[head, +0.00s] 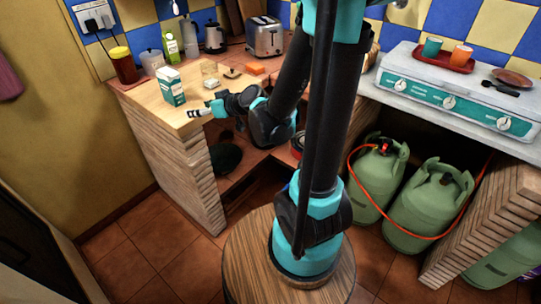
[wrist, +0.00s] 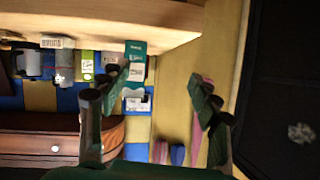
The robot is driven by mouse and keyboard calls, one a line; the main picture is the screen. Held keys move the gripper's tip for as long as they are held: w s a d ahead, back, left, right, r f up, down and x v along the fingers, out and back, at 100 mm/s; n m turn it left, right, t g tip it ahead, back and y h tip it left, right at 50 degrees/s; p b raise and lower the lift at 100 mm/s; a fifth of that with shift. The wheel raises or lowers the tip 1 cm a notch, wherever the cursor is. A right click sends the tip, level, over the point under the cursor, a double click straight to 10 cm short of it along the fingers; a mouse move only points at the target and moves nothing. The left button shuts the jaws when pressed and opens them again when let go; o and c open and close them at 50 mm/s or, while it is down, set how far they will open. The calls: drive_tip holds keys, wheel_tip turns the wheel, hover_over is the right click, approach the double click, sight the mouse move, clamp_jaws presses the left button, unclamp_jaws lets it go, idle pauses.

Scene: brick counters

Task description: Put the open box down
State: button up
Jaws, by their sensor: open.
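The box is a green and white carton (head: 171,87). It stands upright on the light wooden counter (head: 150,95), near the counter's front left corner. My gripper (head: 193,114) is open at the counter's front edge, to the right of and nearer than the carton. A gap shows between them. The wrist view looks upside down, with the counter across the top. There the carton (wrist: 135,64) shows beyond my spread, empty fingers (wrist: 157,85), nearer the left one. I cannot tell whether the carton's top is open.
Behind the carton stand a dark jar with a yellow lid (head: 123,66), a pale canister (head: 152,62) and a green container (head: 171,48). A toaster (head: 265,37) stands at the back.

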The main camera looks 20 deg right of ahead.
drive_tip(key=s+d+f+m+g+h, duration=0.3)
drive_tip(key=s+d+f+h, duration=0.1)
drive_tip(key=s+d, duration=0.5)
drive_tip(key=s+d+f+m+g+h, duration=0.2)
drive_tip(key=s+d+f+m+h, duration=0.2)
drive_tip(key=s+d+f, duration=0.3)
drive_tip(key=s+d+h, duration=0.1)
drive_tip(key=s+d, duration=0.1)
drive_tip(key=d, duration=0.1)
drive_tip(key=shift+s+g, duration=0.2)
drive_tip(key=shift+g, duration=0.2)
drive_tip(key=shift+o, duration=0.5)
